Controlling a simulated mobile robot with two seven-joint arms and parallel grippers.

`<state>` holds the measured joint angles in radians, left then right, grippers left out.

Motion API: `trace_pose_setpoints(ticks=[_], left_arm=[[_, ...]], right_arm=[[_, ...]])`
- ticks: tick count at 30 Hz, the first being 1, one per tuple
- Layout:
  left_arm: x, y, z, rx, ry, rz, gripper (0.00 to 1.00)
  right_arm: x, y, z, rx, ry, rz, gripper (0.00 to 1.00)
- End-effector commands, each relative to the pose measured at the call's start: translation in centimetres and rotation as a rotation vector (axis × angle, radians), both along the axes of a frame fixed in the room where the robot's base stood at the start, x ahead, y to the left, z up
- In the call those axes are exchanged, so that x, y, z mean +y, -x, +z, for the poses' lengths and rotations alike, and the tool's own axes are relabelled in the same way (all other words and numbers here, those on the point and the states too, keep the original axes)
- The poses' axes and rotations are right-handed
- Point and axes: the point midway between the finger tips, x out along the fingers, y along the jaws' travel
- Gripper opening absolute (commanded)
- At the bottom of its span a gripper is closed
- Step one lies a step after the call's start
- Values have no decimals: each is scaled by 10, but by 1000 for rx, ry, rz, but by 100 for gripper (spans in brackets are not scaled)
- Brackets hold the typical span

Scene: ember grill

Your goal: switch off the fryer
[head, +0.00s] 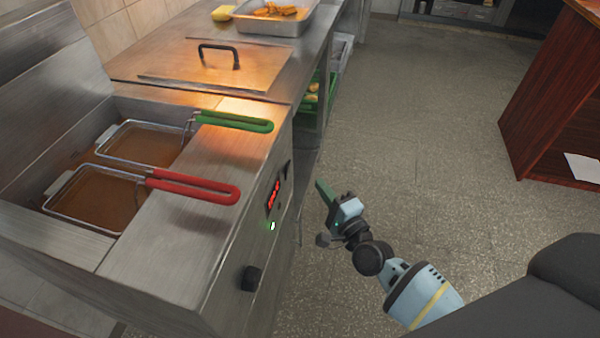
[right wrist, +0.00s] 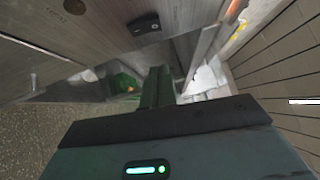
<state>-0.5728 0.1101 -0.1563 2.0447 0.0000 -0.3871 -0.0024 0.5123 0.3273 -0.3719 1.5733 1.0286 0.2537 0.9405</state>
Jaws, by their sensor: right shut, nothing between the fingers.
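The steel fryer (head: 165,228) stands at the left of the head view, with two baskets in brown oil, one with a red handle (head: 195,187) and one with a green handle (head: 235,121). Its front panel has a lit red display (head: 273,197), a lit green light (head: 272,226), a black knob (head: 251,278) and a small dark control (head: 287,170). My right gripper (head: 322,191) is shut and empty, in front of the panel and apart from it. In the right wrist view its closed fingers (right wrist: 156,88) point toward a steel front with a dark fitting (right wrist: 145,24). My left gripper is out of view.
A steel lid with a black handle (head: 220,52) lies on the counter beyond the baskets. A tray of fried food (head: 272,22) is farther back. Green crates (head: 318,95) sit under the counter. A wooden cabinet (head: 552,95) stands at right; the floor between is clear.

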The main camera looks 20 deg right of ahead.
Motion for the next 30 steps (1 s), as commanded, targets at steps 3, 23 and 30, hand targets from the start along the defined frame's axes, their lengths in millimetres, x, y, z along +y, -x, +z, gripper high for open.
trace_pose_setpoints(ticks=[3, 23, 30], left_arm=[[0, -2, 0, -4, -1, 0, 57], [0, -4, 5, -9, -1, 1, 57], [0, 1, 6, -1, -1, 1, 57]], right_arm=[[4, -22, 3, -1, 1, 0, 0], [40, -60, 8, 1, 1, -1, 0], [40, -60, 9, 2, 4, -1, 0]])
